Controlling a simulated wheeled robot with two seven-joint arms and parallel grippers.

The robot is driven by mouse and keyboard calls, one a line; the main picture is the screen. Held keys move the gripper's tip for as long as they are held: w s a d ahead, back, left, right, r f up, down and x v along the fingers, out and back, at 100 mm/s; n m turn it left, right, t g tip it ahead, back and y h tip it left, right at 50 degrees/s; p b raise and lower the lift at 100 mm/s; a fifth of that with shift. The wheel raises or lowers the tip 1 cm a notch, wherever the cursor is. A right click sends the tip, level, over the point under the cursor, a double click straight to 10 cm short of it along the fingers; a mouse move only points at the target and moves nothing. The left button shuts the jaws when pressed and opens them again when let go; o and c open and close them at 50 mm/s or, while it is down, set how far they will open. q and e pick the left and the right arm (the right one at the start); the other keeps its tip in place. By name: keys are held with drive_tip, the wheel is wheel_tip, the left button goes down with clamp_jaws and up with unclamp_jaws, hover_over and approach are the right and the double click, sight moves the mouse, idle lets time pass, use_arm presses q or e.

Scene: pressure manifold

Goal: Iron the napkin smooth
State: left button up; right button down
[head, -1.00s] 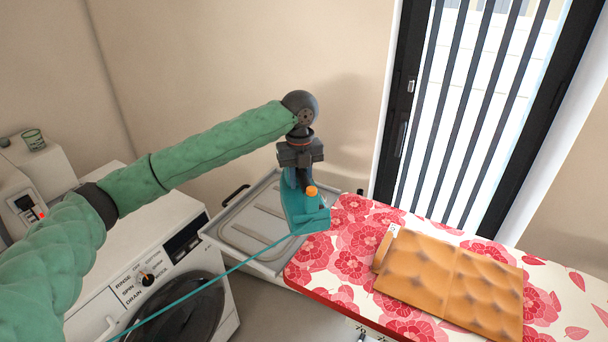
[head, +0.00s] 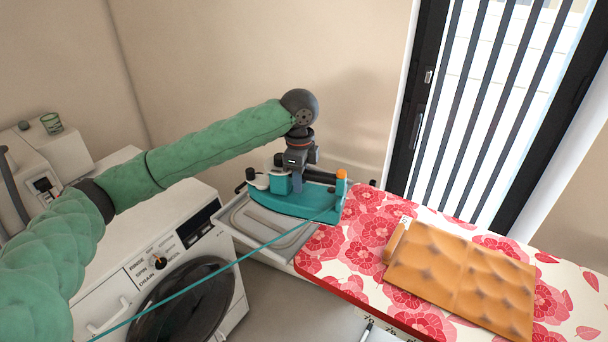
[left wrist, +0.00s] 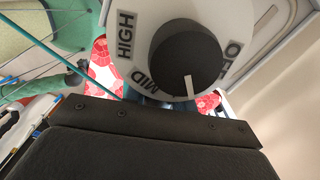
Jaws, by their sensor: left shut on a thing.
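A teal iron (head: 287,205) is held at the left end of the ironing board (head: 335,285), over the edge of the grey iron rest (head: 243,228). My left gripper (head: 298,178) is shut on it from above. The iron's sole is hidden, so I cannot tell if it touches the rest. The left wrist view shows a dark dial (left wrist: 186,60) marked HIGH, MID and OFF; its white mark points down between MID and OFF. The orange napkin (head: 450,270) lies on the board to the right, puffed with several wrinkles and dark dimples. My right gripper is out of view.
A teal cord (head: 215,255) runs from the iron to the lower left. A white washing machine (head: 128,285) stands left of the rest. A barred window (head: 480,110) is behind the board. The flowered cover between iron and napkin is clear.

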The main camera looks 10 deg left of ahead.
sight(290, 199)
use_arm(q)
drive_tip(key=n, duration=0.1)
drive_tip(key=s+n, duration=0.1)
drive_tip(key=n, duration=0.1)
drive_tip(key=a+n, duration=0.1)
drive_tip(key=n, duration=0.1)
drive_tip(key=shift+s+f, duration=0.1)
drive_tip(key=shift+s, duration=0.3)
drive_tip(key=n, duration=0.1)
drive_tip(key=s+n, duration=0.1)
drive_tip(key=a+n, duration=0.1)
drive_tip(key=n, duration=0.1)
drive_tip(key=shift+s+f, duration=0.15)
drive_tip(key=shift+s, duration=0.1)
drive_tip(key=s+n, duration=0.1)
drive_tip(key=n, duration=0.2)
drive_tip(key=s+a+n, duration=0.1)
drive_tip(key=n, duration=0.2)
drive_tip(key=s+n, duration=0.1)
drive_tip(key=n, duration=0.2)
drive_tip(key=shift+s+a+f+n, duration=0.2)
drive_tip(key=shift+a+f+n, duration=0.05)
drive_tip(key=shift+a+n, duration=0.15)
